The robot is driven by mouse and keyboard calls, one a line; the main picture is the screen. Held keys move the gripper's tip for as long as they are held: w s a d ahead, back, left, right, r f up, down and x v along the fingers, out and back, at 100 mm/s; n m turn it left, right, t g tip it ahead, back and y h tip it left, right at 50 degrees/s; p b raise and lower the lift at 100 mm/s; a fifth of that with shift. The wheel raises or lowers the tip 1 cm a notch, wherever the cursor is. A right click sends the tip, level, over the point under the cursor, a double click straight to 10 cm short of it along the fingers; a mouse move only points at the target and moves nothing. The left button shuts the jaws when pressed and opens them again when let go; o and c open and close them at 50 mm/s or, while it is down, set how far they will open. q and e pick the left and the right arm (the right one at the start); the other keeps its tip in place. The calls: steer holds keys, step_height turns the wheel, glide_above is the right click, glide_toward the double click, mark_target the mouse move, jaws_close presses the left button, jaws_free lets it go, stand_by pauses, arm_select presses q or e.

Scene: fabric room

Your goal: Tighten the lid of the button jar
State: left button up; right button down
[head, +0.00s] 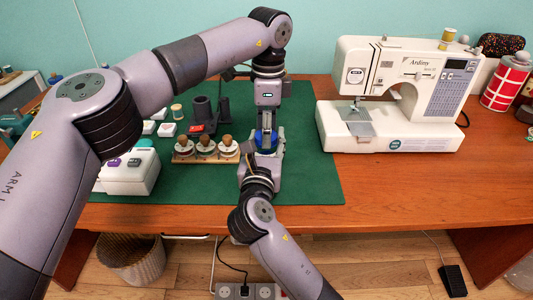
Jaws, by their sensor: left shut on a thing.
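My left gripper (267,122) reaches down from above at the middle of the green mat. It is shut on what looks like the lid of the button jar. A small blue part (265,139), likely of the jar or its lid, shows between my two grippers. The rest of the jar is hidden by them. My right gripper (266,152) comes from the front edge and points away from me, its tips close to the blue part. Its fingers are too small and covered to tell whether they close on the jar.
A wooden rack (205,158) with several cork-topped spools stands just left of the grippers. A white box (130,170) and a dark stand (202,110) are further left. A white sewing machine (400,95) stands right. The green mat (315,180) is clear right of the grippers.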

arm_select(q)
steer(key=c, duration=0.5)
arm_select(e)
steer(key=shift+a+f, duration=0.1)
steer(key=shift+f, duration=0.05)
arm_select(q)
steer(key=o, duration=1.2)
steer(key=shift+o, duration=0.2)
steer(key=shift+r, duration=2.25)
steer(key=shift+c, duration=0.3)
steer(key=r, duration=0.3)
steer(key=shift+s+d+r, duration=0.1)
steer(key=shift+d+r, duration=0.1)
steer(key=shift+r, duration=0.1)
steer(key=shift+f, duration=0.1)
